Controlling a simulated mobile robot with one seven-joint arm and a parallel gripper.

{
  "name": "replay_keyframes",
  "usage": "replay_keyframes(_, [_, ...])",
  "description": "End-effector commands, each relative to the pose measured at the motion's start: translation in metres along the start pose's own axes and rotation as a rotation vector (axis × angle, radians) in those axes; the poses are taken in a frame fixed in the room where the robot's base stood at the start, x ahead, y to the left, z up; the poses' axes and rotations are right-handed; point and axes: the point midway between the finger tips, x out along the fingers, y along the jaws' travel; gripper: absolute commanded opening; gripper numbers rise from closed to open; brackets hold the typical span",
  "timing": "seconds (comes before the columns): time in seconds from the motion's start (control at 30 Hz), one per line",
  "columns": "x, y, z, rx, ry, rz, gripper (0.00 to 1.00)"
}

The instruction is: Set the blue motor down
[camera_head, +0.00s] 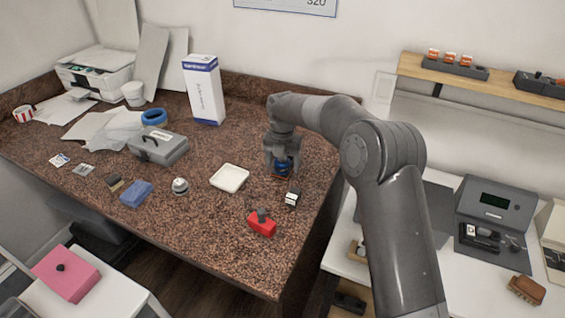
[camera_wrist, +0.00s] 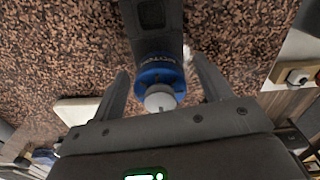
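The blue motor (camera_head: 282,167) is at my gripper (camera_head: 283,161) over the right part of the speckled countertop (camera_head: 215,240), partly hidden by the fingers. In the wrist view the motor has a dark body, a blue collar (camera_wrist: 158,70) and a pale round end (camera_wrist: 160,98). It lies between the two fingers of my gripper (camera_wrist: 160,68). A narrow gap shows on each side of the collar, so the fingers look open around it. Whether its base touches the countertop is hard to tell.
A white dish (camera_head: 229,178) is left of the gripper. A small black-and-white part (camera_head: 292,196) and a red block with a dark knob (camera_head: 262,223) lie in front. A silver bell (camera_head: 180,186) and a grey toolbox (camera_head: 160,148) stand further left. The countertop edge is to the right.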

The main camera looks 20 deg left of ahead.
Motion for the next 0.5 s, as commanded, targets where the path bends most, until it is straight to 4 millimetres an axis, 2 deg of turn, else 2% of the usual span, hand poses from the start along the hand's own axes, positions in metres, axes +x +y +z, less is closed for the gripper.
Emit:
replay_keyframes(0.33, [-0.004,0.000,0.000,0.000,-0.001,0.000,0.75])
replay_keyframes(0.5, [-0.028,0.000,0.000,0.000,-0.002,0.002,0.75])
